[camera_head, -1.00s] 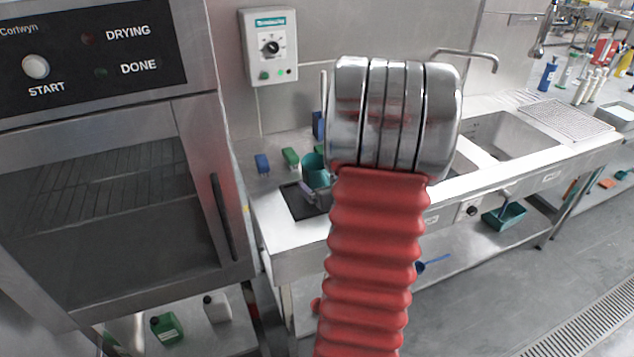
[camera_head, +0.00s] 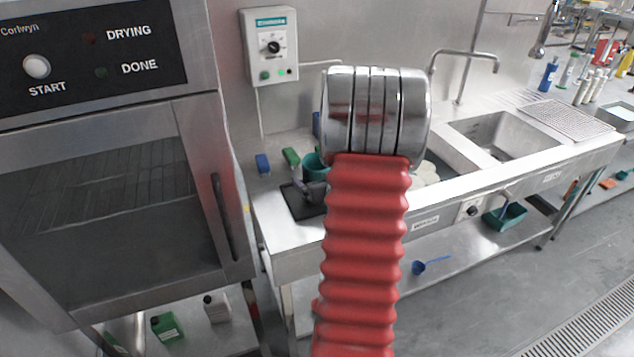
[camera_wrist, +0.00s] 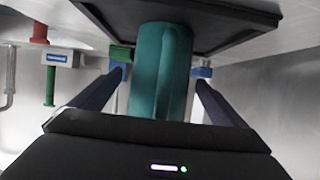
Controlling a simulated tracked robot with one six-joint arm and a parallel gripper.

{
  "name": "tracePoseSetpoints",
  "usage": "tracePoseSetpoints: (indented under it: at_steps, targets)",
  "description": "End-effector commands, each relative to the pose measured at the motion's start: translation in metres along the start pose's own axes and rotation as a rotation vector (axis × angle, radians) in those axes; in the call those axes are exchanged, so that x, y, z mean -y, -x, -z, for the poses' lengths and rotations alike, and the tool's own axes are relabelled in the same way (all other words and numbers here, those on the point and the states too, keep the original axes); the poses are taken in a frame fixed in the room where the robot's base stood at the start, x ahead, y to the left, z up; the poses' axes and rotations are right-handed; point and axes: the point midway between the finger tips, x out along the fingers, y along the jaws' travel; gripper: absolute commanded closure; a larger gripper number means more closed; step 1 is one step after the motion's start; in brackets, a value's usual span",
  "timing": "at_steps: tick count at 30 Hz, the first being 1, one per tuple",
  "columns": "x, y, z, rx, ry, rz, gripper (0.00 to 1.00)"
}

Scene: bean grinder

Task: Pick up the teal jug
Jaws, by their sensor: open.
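The teal jug (camera_head: 314,166) stands at the back of a black mat (camera_head: 297,204) on the steel counter, partly hidden by my arm in the head view. The wrist view is upside down; there the jug (camera_wrist: 160,70) fills the middle, below the dark mat (camera_wrist: 215,18). My gripper (camera_wrist: 160,76) is open, with one dark finger on each side of the jug. Gaps show between the fingers and the jug, so it is not clamped. In the head view my gripper (camera_head: 311,190) is small and dark, close in front of the jug.
A steel oven (camera_head: 120,180) stands at the left. A control box (camera_head: 270,47) is on the wall behind. Sinks (camera_head: 503,135) lie to the right.

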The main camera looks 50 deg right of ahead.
Motion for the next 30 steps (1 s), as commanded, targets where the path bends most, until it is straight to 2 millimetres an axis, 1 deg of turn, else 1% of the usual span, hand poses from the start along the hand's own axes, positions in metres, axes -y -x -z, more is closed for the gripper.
tracePoseSetpoints:
  at_steps: [1,4,19,30]
  targets:
    - [0.0003,-0.0037,-0.0005,0.001,0.0,0.0,0.05]
    - [0.0003,-0.0065,-0.0004,0.001,0.0,0.0,0.05]
    - [-0.0003,-0.0062,-0.0003,0.0,0.0,-0.001,0.05]
    - [-0.0002,-0.0062,-0.0003,0.0,0.0,-0.001,0.31]
